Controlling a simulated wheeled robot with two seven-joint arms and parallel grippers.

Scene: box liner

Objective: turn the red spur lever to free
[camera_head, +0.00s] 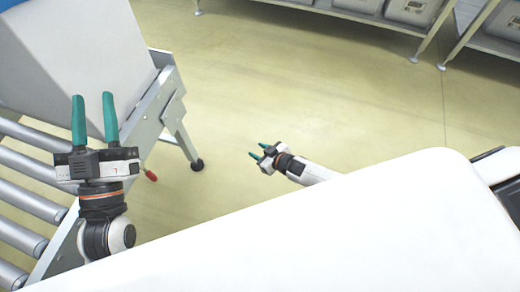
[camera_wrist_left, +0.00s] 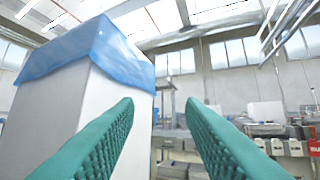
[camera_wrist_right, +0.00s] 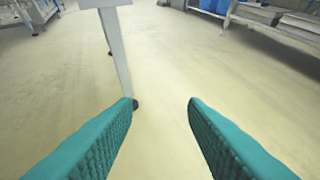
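The red spur lever (camera_head: 151,175) shows in the head view as a small red tip at the side of the roller conveyor, just right of my left gripper's body. The rest of the lever is hidden. My left gripper (camera_head: 93,95) is open and empty above the conveyor, its green fingers up in front of a large white box. My right gripper (camera_head: 258,150) is open and empty over the floor, to the right of the lever and well apart from it. In the right wrist view I cannot make out the lever.
The roller conveyor (camera_head: 27,197) runs along the left, with a grey side rail and a leg on a black foot. The white box (camera_head: 60,50) stands on it; the left wrist view shows a blue liner (camera_wrist_left: 95,50) over its top. Open floor (camera_head: 300,90) lies to the right.

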